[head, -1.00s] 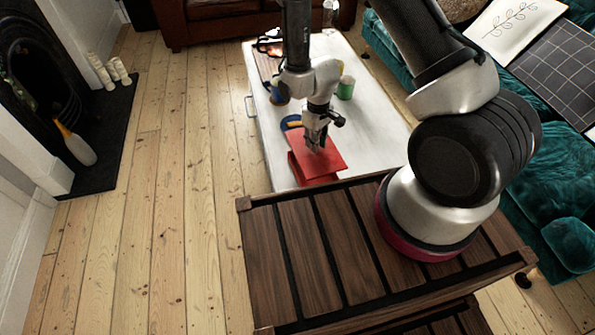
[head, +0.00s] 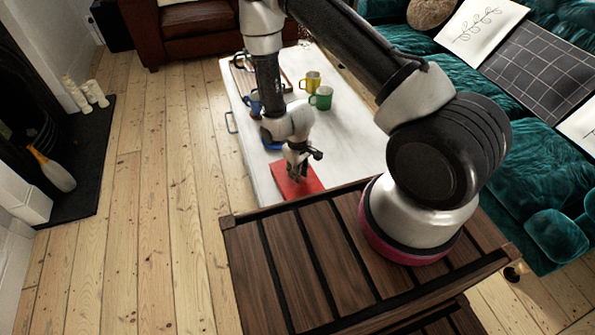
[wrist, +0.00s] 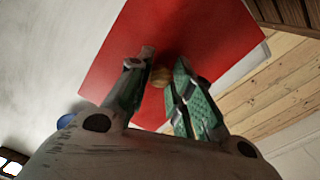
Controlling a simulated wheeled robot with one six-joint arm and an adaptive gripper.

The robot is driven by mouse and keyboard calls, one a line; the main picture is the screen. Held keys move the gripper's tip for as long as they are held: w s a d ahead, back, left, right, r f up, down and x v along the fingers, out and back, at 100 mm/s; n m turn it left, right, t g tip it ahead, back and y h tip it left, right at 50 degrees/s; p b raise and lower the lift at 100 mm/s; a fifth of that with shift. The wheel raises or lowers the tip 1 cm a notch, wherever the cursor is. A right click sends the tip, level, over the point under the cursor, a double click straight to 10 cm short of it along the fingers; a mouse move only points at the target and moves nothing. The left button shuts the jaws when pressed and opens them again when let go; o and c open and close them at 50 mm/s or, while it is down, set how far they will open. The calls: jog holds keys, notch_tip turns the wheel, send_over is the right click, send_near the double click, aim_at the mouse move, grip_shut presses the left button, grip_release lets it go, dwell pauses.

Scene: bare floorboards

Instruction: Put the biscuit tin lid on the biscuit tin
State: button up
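The biscuit tin lid is a flat red square (head: 306,182) with a small yellowish knob (wrist: 160,77) near its middle. My gripper (head: 297,176) is over it in the head view. In the wrist view my gripper's fingers (wrist: 164,66) stand closely on both sides of the knob and look shut on it. The biscuit tin is not distinctly visible; the lid and the wooden slatted surface in front hide that spot. I cannot tell whether the lid rests on the tin or is just above it.
The white table (head: 345,130) holds a green mug (head: 321,98), a yellow mug (head: 311,80) and a blue item (head: 254,107). A teal sofa (head: 455,85) stands to the right. Open floorboards (head: 150,210) lie to the left.

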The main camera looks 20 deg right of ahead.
jog(key=o, duration=0.3)
jog(key=shift+o, duration=0.2)
jog(key=shift+r, duration=0.1)
jog(key=d+r+m+t, duration=0.1)
jog(key=d+r, duration=0.2)
jog(key=r, duration=1)
jog(key=s+d+r+m, duration=0.1)
jog(key=d+r, duration=0.1)
jog(key=r, duration=1.1)
jog(key=d+r+m+t, duration=0.1)
jog(key=d+r, duration=0.2)
jog(key=r, duration=1)
jog(key=s+d+r+m+t, duration=0.1)
jog(key=s+d+r, duration=0.2)
jog(key=s+r, duration=0.4)
jog(key=s+d+r+m+t, duration=0.1)
jog(key=s+d+r, duration=0.3)
jog(key=s+r, duration=0.3)
jog(key=s, duration=0.4)
jog(key=shift+r+m, duration=0.3)
jog(key=shift+r, duration=0.1)
